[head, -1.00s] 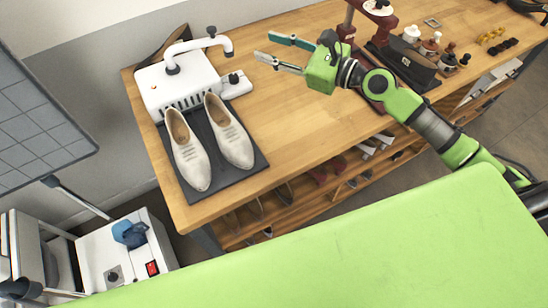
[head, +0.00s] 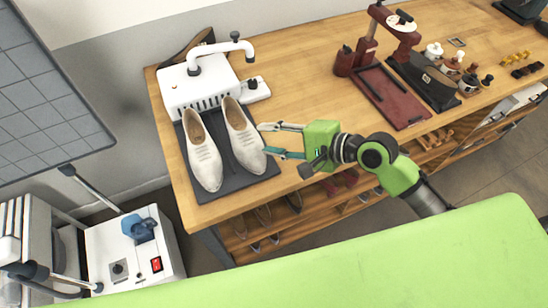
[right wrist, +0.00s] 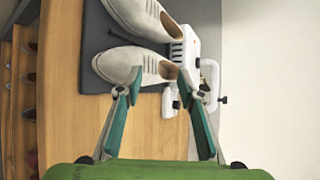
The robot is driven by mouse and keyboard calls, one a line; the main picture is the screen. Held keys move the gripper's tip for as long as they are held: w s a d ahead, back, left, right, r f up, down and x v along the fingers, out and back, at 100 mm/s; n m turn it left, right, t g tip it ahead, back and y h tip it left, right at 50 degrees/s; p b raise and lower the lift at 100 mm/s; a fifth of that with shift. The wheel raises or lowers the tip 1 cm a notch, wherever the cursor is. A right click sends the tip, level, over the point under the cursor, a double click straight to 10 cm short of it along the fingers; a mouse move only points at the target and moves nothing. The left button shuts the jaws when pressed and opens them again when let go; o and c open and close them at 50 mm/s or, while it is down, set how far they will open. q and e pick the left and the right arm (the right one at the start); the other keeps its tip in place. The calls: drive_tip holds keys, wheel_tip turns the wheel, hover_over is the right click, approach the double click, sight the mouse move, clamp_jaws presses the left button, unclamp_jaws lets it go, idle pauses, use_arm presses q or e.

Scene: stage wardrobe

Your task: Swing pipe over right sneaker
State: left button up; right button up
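The white pipe (head: 220,47) rises from the white machine (head: 200,85) and bends to the right, ending beside the machine, behind the shoes. The right sneaker (head: 240,130), pale and laced, stands on a dark mat (head: 237,183) next to the left sneaker (head: 202,150). My right gripper (head: 266,139) is open and empty, its fingertips close to the right sneaker's right side near the toe; contact is unclear. In the right wrist view its spread fingers (right wrist: 158,76) point at the right sneaker (right wrist: 118,64), with the pipe (right wrist: 211,82) to their right. My left gripper is out of view.
A dark red press (head: 372,50) stands on the wooden bench (head: 300,85) further right, with bottles and small items beyond. The bench between machine and press is clear. A lower shelf (head: 270,225) holds shoes. A grey panel (head: 45,95) hangs at left.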

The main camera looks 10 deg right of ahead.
drive_tip(key=s+f+n+g+h, duration=0.1)
drive_tip(key=s+f+n, duration=0.2)
drive_tip(key=shift+s+a+f+n, duration=0.15)
drive_tip(key=shift+s+f+n, duration=0.15)
